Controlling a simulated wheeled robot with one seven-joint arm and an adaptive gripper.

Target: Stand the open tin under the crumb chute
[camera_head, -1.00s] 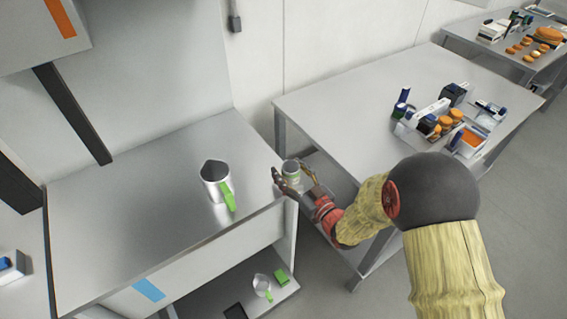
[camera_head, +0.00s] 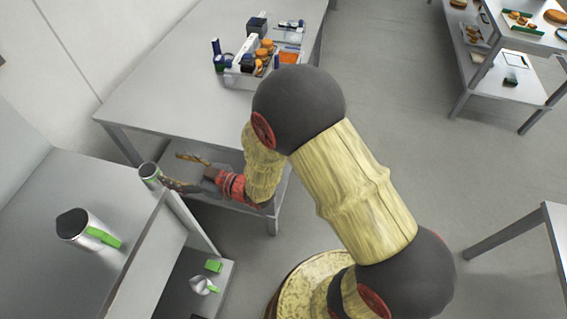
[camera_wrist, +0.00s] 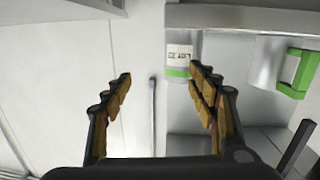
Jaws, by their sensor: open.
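The open tin (camera_head: 149,174), grey with a green band, stands upright near the corner of the left bench (camera_head: 115,188). In the wrist view the tin (camera_wrist: 179,58) shows a white label and the green band, beyond my fingertips and nearer the right finger. My gripper (camera_head: 173,171) is open and empty, to the right of the tin past the bench edge. Its spread fingers also show in the wrist view (camera_wrist: 160,75). I cannot make out the crumb chute for certain in the current views.
A metal jug with a green handle (camera_head: 85,231) stands on the same bench, left of the tin. A smaller jug (camera_head: 203,285) and a green block (camera_head: 214,265) sit on the lower shelf. The table behind (camera_head: 165,85) holds a loaded tray; its near part is clear.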

